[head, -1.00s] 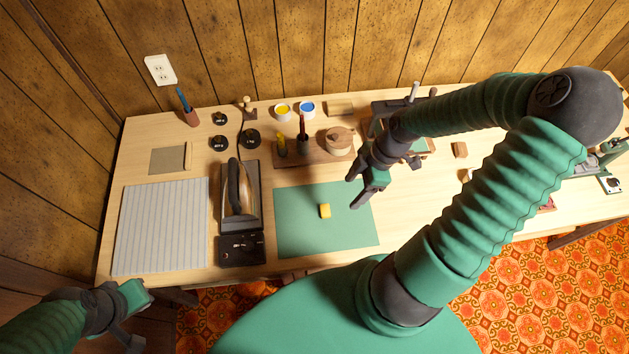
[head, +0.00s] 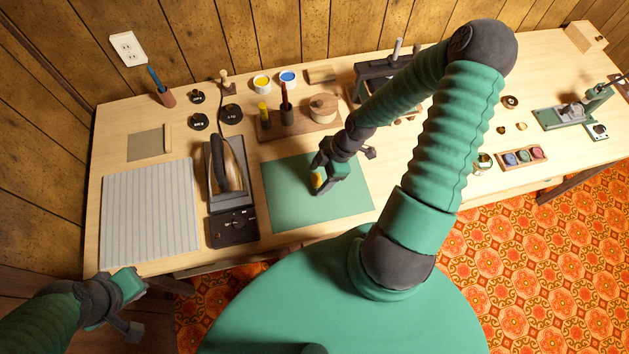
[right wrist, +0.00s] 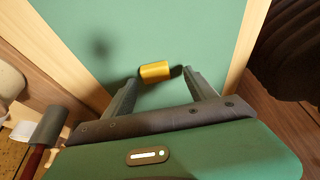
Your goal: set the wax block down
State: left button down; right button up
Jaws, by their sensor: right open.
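The yellow wax block (head: 318,180) lies on the green mat (head: 285,207), partly hidden by my right gripper (head: 319,184) in the head view. In the right wrist view the wax block (right wrist: 155,71) shows whole on the mat (right wrist: 185,25). My right gripper (right wrist: 160,84) is open, with its two fingers spread and the block around the gap between their tips. No clear grip on the block shows. My left gripper (head: 134,309) is low at the left, off the table's front edge; its jaw is unclear.
An iron (head: 226,165) on its stand is left of the mat, beside a striped cloth (head: 150,212). A wooden rack (head: 272,128) with upright tools and a round wooden pot (head: 323,109) stand behind the mat. The mat's left and front parts are clear.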

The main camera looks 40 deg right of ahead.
jog(key=shift+w+f, duration=0.1)
jog(key=shift+f, duration=0.35)
jog(key=shift+w+d+f, duration=0.1)
jog(key=shift+d+f, duration=0.1)
jog(key=shift+d, duration=0.35)
jog(key=shift+c, duration=1.3)
jog(key=shift+a, duration=0.2)
grip_shut()
pick_arm(q)
jog(key=shift+w+d, duration=0.1)
jog(key=shift+d, duration=0.45)
pick_arm(e)
jog(key=shift+r, duration=0.15)
